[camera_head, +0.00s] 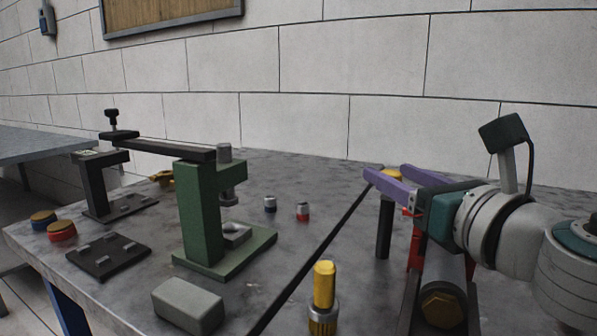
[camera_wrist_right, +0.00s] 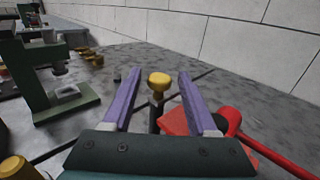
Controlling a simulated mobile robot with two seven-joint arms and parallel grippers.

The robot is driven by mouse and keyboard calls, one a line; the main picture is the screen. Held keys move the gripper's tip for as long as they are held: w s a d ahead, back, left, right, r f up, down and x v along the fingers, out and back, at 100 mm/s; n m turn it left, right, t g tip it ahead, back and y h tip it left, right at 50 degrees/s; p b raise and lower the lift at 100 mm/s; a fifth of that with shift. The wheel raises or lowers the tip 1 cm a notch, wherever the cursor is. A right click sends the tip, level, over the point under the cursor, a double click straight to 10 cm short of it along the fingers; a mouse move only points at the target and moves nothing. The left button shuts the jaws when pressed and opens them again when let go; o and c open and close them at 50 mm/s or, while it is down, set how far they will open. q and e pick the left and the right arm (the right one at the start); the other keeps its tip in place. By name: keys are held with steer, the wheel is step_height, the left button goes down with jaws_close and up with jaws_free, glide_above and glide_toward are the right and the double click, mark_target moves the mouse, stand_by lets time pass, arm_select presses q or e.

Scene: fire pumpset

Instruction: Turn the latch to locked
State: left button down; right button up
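My right gripper (camera_head: 387,173) has two purple fingers and reaches in from the right in the head view. In the right wrist view the fingers of the right gripper (camera_wrist_right: 158,75) are spread apart. A yellow knob (camera_wrist_right: 158,80) on a dark post shows between them, with a visible gap on each side. In the head view the yellow knob (camera_head: 394,174) is partly hidden by the fingers, above the dark post (camera_head: 385,228). I cannot tell for certain whether this knob is the latch, nor any locked marking. My left gripper is not in view.
A green press-like stand (camera_head: 200,215) with a dark arm stands left of centre. A grey block (camera_head: 188,305), a yellow-topped fitting (camera_head: 323,287) and two small cylinders (camera_head: 270,204) are on the table. Red parts (camera_wrist_right: 182,122) lie close to the right finger. A block wall stands behind.

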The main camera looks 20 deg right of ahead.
jaws_close()
stand_by(0.4)
steer(key=m+h+p, duration=0.2)
steer(key=h, duration=0.1)
steer(key=m+g+h+p, duration=0.1)
steer(key=shift+a+r+h, duration=0.1)
steer(key=shift+a+h, duration=0.15)
steer(key=shift+h, duration=0.15)
steer(key=m+g+h+b, duration=0.4)
steer(key=g+b, duration=0.1)
steer(key=b, duration=0.1)
steer(key=w+m+g+h+b, duration=0.1)
steer(key=m+g+h+b, duration=0.2)
steer(key=m+g+b, duration=0.2)
steer(key=a+m+g+h+b, duration=0.1)
steer(key=m+g+h+b, duration=0.3)
steer(key=g+b, duration=0.2)
steer(key=shift+w+f+h+b, duration=0.25)
steer(key=shift+h+b, duration=0.05)
steer(key=shift+b, duration=0.3)
